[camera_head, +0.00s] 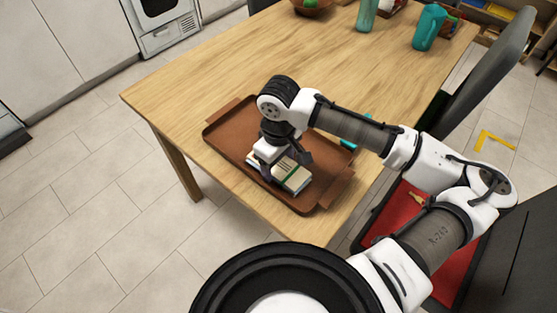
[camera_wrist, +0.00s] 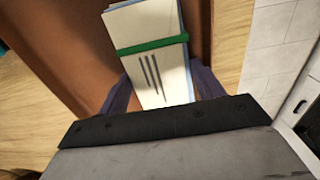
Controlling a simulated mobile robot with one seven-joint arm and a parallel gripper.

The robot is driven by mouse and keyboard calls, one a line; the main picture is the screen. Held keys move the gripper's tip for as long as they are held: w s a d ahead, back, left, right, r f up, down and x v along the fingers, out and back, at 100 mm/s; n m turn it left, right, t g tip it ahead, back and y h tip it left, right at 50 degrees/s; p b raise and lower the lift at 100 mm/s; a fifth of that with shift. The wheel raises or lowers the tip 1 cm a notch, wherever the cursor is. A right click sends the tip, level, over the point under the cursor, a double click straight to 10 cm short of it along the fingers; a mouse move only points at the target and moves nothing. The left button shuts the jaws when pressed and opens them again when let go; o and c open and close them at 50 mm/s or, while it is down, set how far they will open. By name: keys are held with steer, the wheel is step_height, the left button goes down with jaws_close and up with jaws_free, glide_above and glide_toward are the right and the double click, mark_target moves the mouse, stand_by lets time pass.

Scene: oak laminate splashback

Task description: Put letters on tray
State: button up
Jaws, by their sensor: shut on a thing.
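The letters (camera_head: 291,178) are a cream bundle with a green band, over the brown tray (camera_head: 222,147) on the wooden table. My gripper (camera_head: 283,167) is shut on the bundle from above. In the wrist view the bundle (camera_wrist: 152,60) lies between the two dark fingers of my gripper (camera_wrist: 160,92), and the green band runs across it. The tray (camera_wrist: 70,40) shows beneath it there. I cannot tell whether the bundle touches the tray floor. The gripper hides part of the bundle in the head view.
A teal pitcher (camera_head: 428,27), a teal bottle (camera_head: 366,14) and a bowl with green items (camera_head: 311,5) stand at the table's far end. A teal object (camera_head: 348,145) lies beside the tray, partly behind my arm. A dark chair (camera_head: 487,75) is at the right. The table's middle is clear.

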mark_target(279, 166)
steer(key=shift+f, duration=0.15)
steer(key=o, duration=0.7)
steer(key=shift+o, duration=0.2)
step_height(279, 166, up, 12)
steer(key=shift+r, duration=0.2)
